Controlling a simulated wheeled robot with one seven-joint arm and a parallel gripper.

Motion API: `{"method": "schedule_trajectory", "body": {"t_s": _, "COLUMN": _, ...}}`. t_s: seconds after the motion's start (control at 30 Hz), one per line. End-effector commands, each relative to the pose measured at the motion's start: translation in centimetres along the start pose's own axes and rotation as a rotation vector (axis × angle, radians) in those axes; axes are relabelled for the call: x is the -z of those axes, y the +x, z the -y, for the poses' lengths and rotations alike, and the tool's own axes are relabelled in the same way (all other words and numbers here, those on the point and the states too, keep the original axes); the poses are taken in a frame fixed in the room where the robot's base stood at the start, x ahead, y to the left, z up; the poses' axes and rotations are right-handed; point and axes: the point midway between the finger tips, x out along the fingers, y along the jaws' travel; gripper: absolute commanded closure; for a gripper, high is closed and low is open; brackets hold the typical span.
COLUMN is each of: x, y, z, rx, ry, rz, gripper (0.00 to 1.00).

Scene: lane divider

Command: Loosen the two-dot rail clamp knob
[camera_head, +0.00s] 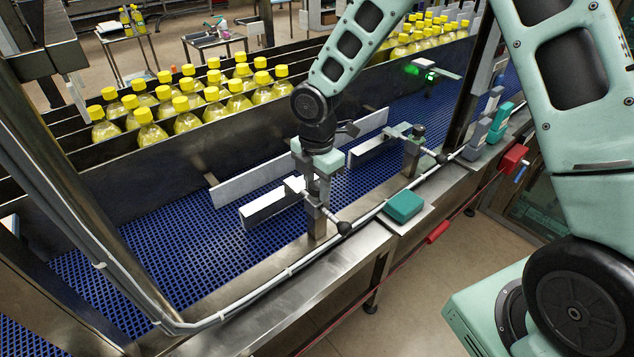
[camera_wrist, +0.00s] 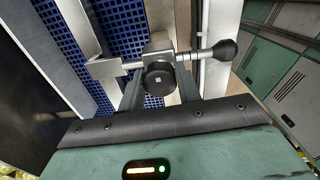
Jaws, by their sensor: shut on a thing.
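My gripper (camera_head: 316,176) points down over the near rail clamp (camera_head: 318,212) at the conveyor's side. In the wrist view its two fingers stand either side of a round black knob (camera_wrist: 158,78), and it is shut on that knob. The knob has a small pale mark on top; I cannot make out its dots. A metal rod with a black ball end (camera_wrist: 225,49) passes through the clamp. In the head view the gripper hides this knob. A second clamp with a dark knob (camera_head: 418,131) stands farther along the rail, apart from my gripper.
Pale guide plates (camera_head: 270,208) stand over the blue mesh belt (camera_head: 160,235). Yellow-capped bottles (camera_head: 185,118) fill lanes behind. A teal box (camera_head: 403,207) sits on the near ledge. A red box (camera_head: 514,158) with a red cord is at the right. Grey and green blocks (camera_head: 500,117) stand beyond.

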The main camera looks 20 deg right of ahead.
Motion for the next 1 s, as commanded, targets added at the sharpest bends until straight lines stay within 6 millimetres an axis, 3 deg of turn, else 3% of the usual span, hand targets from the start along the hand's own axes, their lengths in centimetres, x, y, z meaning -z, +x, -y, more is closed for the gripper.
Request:
{"method": "schedule_trajectory", "body": {"t_s": 0.37, "x": 0.1, "y": 0.2, "z": 0.1, "rx": 0.004, "ry": -0.006, "rz": -0.002, "gripper": 0.89}}
{"method": "schedule_trajectory", "body": {"t_s": 0.4, "x": 0.1, "y": 0.2, "z": 0.1, "rx": 0.004, "ry": -0.005, "rz": -0.002, "gripper": 0.64}}
{"method": "schedule_trajectory", "body": {"t_s": 0.47, "x": 0.1, "y": 0.2, "z": 0.1, "rx": 0.004, "ry": -0.005, "rz": -0.002, "gripper": 0.47}}
{"method": "schedule_trajectory", "body": {"t_s": 0.5, "x": 0.1, "y": 0.2, "z": 0.1, "rx": 0.004, "ry": -0.005, "rz": -0.002, "gripper": 0.45}}
{"method": "schedule_trajectory", "body": {"t_s": 0.83, "x": 0.0, "y": -0.3, "z": 0.0, "rx": 0.000, "ry": -0.004, "rz": 0.000, "gripper": 0.45}}
{"method": "schedule_trajectory", "body": {"t_s": 1.0, "x": -0.1, "y": -2.5, "z": -0.1, "rx": -0.004, "ry": -0.002, "rz": 0.001, "gripper": 0.45}}
